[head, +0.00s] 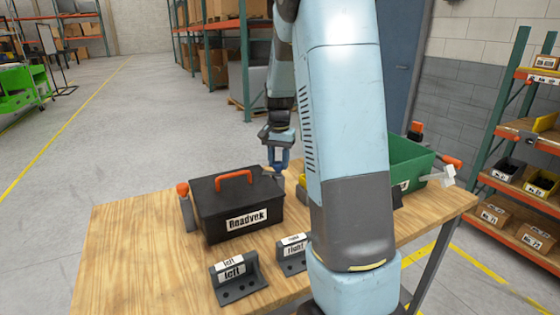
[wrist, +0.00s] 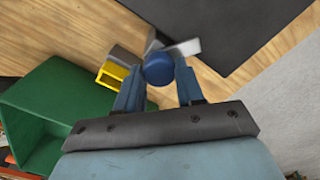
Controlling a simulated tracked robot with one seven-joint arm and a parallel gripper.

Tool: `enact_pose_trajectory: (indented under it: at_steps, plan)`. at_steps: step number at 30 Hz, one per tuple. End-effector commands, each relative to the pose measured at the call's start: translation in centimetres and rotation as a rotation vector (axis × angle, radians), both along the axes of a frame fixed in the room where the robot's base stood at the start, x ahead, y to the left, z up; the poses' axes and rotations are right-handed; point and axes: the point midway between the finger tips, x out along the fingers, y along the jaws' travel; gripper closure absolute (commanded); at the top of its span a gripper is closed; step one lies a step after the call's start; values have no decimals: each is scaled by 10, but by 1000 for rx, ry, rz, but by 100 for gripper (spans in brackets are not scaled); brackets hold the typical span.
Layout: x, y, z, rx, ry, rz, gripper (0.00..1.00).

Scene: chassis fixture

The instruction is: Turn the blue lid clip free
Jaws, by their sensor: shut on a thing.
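The black toolbox (head: 240,205), with an orange handle and a label, stands on the wooden table. In the wrist view, the round blue lid clip (wrist: 158,68) sits between my two fingertips, beside the dark box top, with a light grey lever (wrist: 186,48) sticking out next to it. My gripper (head: 277,163) is at the toolbox's far right corner in the head view, shut on the clip. The clip cannot be made out clearly in the head view. An orange-topped grey clip (head: 184,205) stands at the toolbox's left side.
Brackets labelled left (head: 236,281) and right (head: 292,256) stand in front of the toolbox. A green bin (head: 412,160) is on the right, partly behind my arm. A yellow object (wrist: 113,76) lies near the clip. The table's left side (head: 125,245) is clear.

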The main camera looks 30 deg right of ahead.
Motion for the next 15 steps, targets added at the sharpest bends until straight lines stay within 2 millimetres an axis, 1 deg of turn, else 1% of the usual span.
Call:
enact_pose_trajectory:
  at_steps: [15]
  plan:
    - [-1, 0, 0, 0, 0, -489, 93]
